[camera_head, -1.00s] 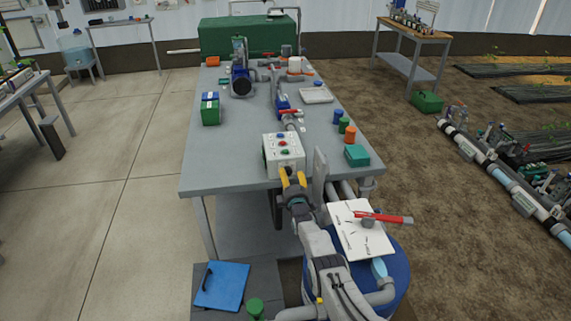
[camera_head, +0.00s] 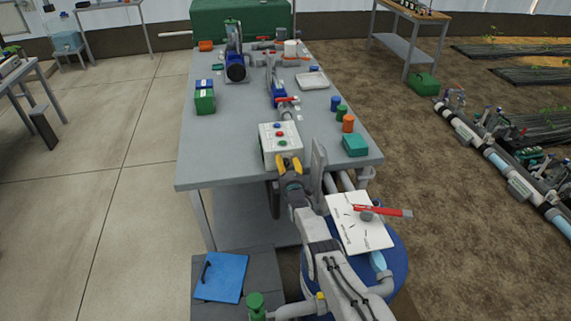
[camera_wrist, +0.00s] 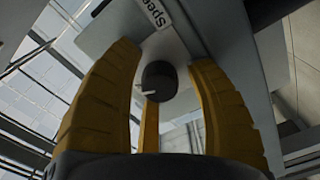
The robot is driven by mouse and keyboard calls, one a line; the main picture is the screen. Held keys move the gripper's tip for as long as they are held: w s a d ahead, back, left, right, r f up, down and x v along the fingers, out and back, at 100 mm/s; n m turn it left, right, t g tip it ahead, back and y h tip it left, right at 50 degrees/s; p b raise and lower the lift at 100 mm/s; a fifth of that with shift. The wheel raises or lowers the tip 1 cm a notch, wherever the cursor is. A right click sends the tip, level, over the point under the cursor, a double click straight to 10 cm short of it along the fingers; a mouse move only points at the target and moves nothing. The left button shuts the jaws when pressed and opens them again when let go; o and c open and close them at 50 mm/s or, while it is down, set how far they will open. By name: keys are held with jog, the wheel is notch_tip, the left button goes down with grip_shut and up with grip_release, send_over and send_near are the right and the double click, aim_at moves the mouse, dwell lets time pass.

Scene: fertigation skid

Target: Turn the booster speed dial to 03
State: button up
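The speed dial (camera_wrist: 158,80) is a dark round knob on the pale face of a control box. A white pointer mark on it points left in the wrist view. A label reading "Spee…" (camera_wrist: 158,12) is partly seen beside it. My gripper (camera_wrist: 165,62) has its yellow fingers spread on both sides of the knob, with visible gaps. In the head view the white control box (camera_head: 268,147) stands at the bench's near edge, and my gripper (camera_head: 289,163) is at its near face. The dial is hidden there. I cannot read any scale numbers.
The grey bench (camera_head: 225,160) carries a blue pump (camera_head: 235,68), a green-blue box (camera_head: 204,100), small coloured jars (camera_head: 348,123) and a teal box (camera_head: 355,145). A blue drum (camera_head: 398,262) with a white board (camera_head: 358,222) stands at the near right.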

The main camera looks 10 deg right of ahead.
grip_shut()
jog(key=shift+r+m, duration=0.1)
jog(key=shift+m, duration=1.2)
dwell(0.4)
jog(key=shift+m+b, duration=0.5)
jog(key=shift+m, duration=0.3)
jog(key=shift+m+b, duration=1.1)
jog(key=shift+m, duration=0.6)
jog(key=shift+o, duration=1)
grip_release()
